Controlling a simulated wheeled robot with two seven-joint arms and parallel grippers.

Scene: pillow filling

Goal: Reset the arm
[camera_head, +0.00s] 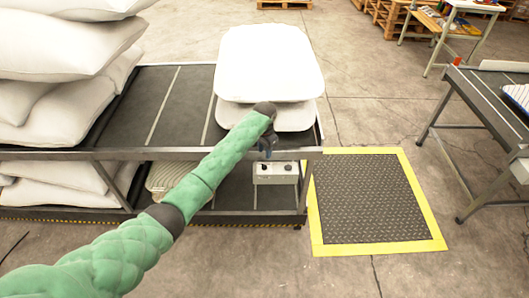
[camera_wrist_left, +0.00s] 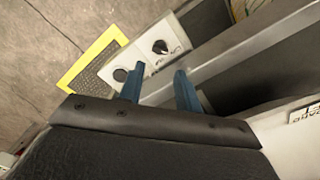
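My left arm, in a green padded sleeve, reaches in from the lower left of the head view. My left gripper (camera_head: 265,148) is at the table's front edge, just above a grey control box (camera_head: 275,177) with two dark knobs. In the left wrist view its two blue fingers (camera_wrist_left: 159,84) stand apart with nothing between them, so it is open. The control box (camera_wrist_left: 148,62) lies beyond the fingertips there. I cannot tell from these views whether a finger touches it. My right gripper is not in view.
Two white pillows (camera_head: 268,65) lie stacked on the dark table (camera_head: 170,110). More pillows (camera_head: 60,60) are piled at the left. A black mat with a yellow border (camera_head: 370,200) lies on open floor, right of the table. Another table (camera_head: 490,95) stands at the right.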

